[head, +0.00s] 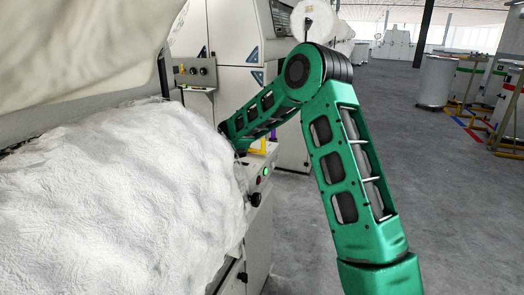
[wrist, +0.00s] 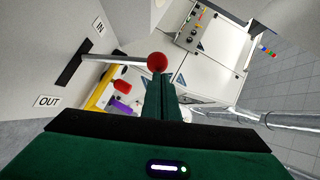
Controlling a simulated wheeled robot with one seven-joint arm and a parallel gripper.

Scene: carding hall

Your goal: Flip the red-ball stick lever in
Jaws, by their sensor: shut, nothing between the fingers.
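In the wrist view, the red ball (wrist: 157,62) sits on the end of a straight metal stick (wrist: 115,60). The stick comes out of a dark slot (wrist: 72,66) in a pale panel, between an IN label (wrist: 100,26) and an OUT label (wrist: 47,101). My gripper (wrist: 161,82) is shut and empty, its green fingers pointing at the ball. The fingertips lie right beside the ball in the picture; I cannot tell whether they touch it. In the head view, the ball, stick and my gripper are hidden.
Beside the stick are a yellow bar (wrist: 99,92), a red grip (wrist: 122,87) and a purple grip (wrist: 119,106). A button box (wrist: 193,37) is farther off.

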